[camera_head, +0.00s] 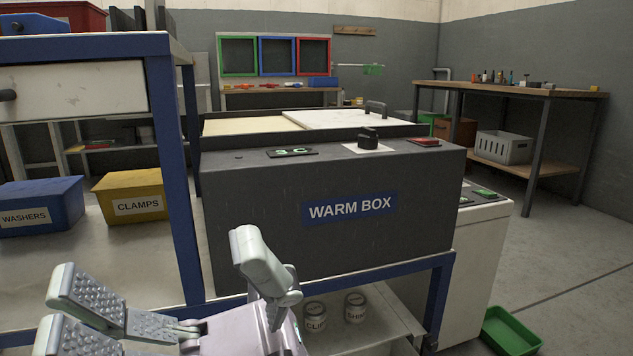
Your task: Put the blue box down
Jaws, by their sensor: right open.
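A blue box (40,206) labelled WASHERS rests on the pale shelf (120,258) under the blue-framed bench at the left; the picture's left edge cuts it off. My right gripper (155,275) is at the bottom, left of centre, with its fingers spread wide and nothing between them. It is in front of the shelf, nearer the camera than the blue box and apart from it. My left gripper is not in view.
A yellow box (134,198) labelled CLAMPS stands right of the blue box. A blue bench post (172,180) stands right of that. The dark WARM BOX (330,235) fills the middle. Jars (355,308) sit below it. A green tray (511,331) lies on the floor at right.

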